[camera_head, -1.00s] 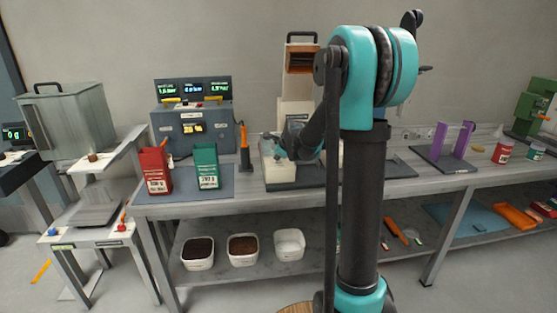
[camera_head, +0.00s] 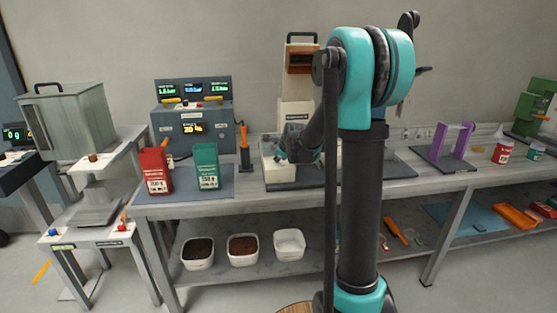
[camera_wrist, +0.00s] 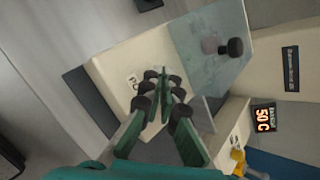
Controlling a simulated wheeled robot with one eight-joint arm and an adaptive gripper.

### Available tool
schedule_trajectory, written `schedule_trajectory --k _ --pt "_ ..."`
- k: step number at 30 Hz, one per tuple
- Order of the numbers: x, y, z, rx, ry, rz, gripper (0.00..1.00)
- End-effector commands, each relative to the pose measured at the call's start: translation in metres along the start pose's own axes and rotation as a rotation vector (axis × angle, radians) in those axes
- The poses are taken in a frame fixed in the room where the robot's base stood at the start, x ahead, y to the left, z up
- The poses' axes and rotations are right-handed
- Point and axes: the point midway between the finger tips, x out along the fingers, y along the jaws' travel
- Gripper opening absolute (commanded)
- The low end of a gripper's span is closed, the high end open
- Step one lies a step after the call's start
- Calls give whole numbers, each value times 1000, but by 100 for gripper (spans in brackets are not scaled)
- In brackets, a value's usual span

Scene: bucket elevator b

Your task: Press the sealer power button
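The sealer appears to be the cream machine on the bench, with its low cream front block (camera_head: 279,171) and a tall part (camera_head: 297,108) behind. In the wrist view its cream body (camera_wrist: 108,68) lies below a grey translucent panel (camera_wrist: 210,55) with a black knob. A small round white mark (camera_wrist: 132,81), possibly the power button, sits on the cream face close to my fingertips. My gripper (camera_wrist: 160,82) looks shut and empty, its tips over or near the cream face. I cannot tell whether they touch it. In the head view my gripper (camera_head: 283,154) is at the front block, partly hidden by my arm.
An orange display (camera_wrist: 263,118) reads 50 C in the wrist view, with a yellow part (camera_wrist: 238,158) near it. On the bench stand red (camera_head: 156,172) and green (camera_head: 206,167) bags and a grey control box (camera_head: 192,125). A purple stand (camera_head: 466,140) is at right.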

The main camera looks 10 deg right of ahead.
Motion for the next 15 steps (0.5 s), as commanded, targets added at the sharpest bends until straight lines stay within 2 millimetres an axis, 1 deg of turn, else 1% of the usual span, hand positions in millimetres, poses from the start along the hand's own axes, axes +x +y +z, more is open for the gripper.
schedule_trajectory --k 15 --pt "-5 -4 2 -1 4 2 0"
